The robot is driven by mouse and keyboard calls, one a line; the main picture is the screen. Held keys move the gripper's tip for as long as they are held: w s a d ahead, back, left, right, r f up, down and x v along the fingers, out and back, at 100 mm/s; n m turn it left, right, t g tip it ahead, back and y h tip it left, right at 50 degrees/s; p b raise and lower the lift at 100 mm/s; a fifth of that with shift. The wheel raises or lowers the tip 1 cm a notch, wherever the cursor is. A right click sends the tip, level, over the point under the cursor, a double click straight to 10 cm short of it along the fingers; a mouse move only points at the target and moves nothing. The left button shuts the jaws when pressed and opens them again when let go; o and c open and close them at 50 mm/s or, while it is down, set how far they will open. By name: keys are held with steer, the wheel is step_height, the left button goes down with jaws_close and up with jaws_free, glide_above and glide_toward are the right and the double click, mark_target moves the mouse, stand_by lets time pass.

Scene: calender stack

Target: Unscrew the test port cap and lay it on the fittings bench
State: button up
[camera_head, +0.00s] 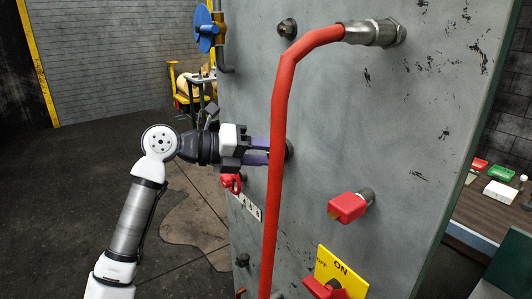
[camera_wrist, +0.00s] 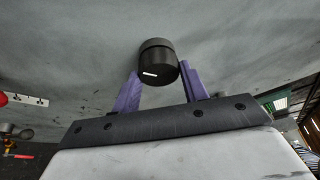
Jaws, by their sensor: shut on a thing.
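A dark round cap (camera_wrist: 158,62) with a short white mark sits at the grey panel in the wrist view. My gripper (camera_wrist: 161,76) has its two purple fingers on either side of the cap, shut on it. In the head view my gripper (camera_head: 268,151) reaches the panel from the left, and the cap (camera_head: 289,150) shows as a dark round end partly behind the red hose. I cannot tell how far the cap is threaded. A brown-topped bench (camera_head: 468,217) stands at the far right, partly hidden by the panel's edge.
A red hose (camera_head: 275,190) hangs down the panel close by my gripper. A red block-shaped handle (camera_head: 347,207), a yellow ON/OFF plate (camera_head: 340,265) and a blue valve handle (camera_head: 205,28) stick out. Small red, green and white items lie on the bench. Floor at left is open.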

steer(key=shift+n+h, duration=0.4)
steer(key=shift+n, duration=0.5)
steer(key=shift+n+h, duration=0.4)
steer(key=shift+n, duration=0.5)
steer(key=o, duration=1.1)
steer(key=shift+d, duration=0.1)
